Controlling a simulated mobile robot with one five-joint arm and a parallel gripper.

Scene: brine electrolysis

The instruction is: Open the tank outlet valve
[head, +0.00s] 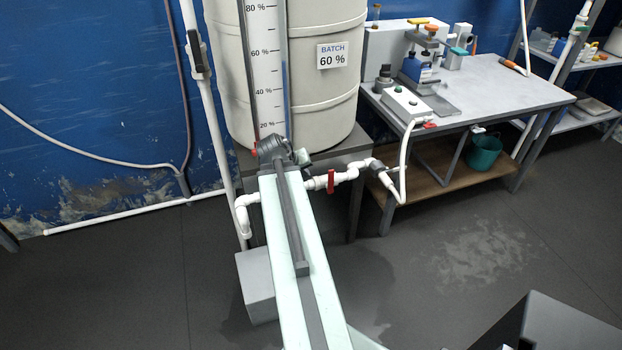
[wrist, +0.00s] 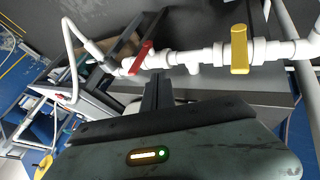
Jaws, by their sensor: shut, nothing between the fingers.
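In the wrist view a white pipe run carries two lever handles. The yellow handle (wrist: 240,49), on the right, stands across its pipe. The red handle (wrist: 141,58), on the left, is tilted across the pipe. In the head view the red handle (head: 331,181) shows upright across the pipe, right of my arm; the yellow one cannot be made out there. No label tells which is the outlet valve. My gripper (head: 280,148) is at the end of my arm, in front of the tank (head: 222,70). Its narrow dark fingers (wrist: 157,80) are shut and empty, apparently apart from both handles.
The tank stands on a dark stand (head: 345,160) and has a "BATCH 60 %" label (head: 332,56). A grey bench (head: 510,90) with equipment is at right, with a teal bucket (head: 484,152) on its lower shelf. A grey box (head: 256,285) sits beside my arm.

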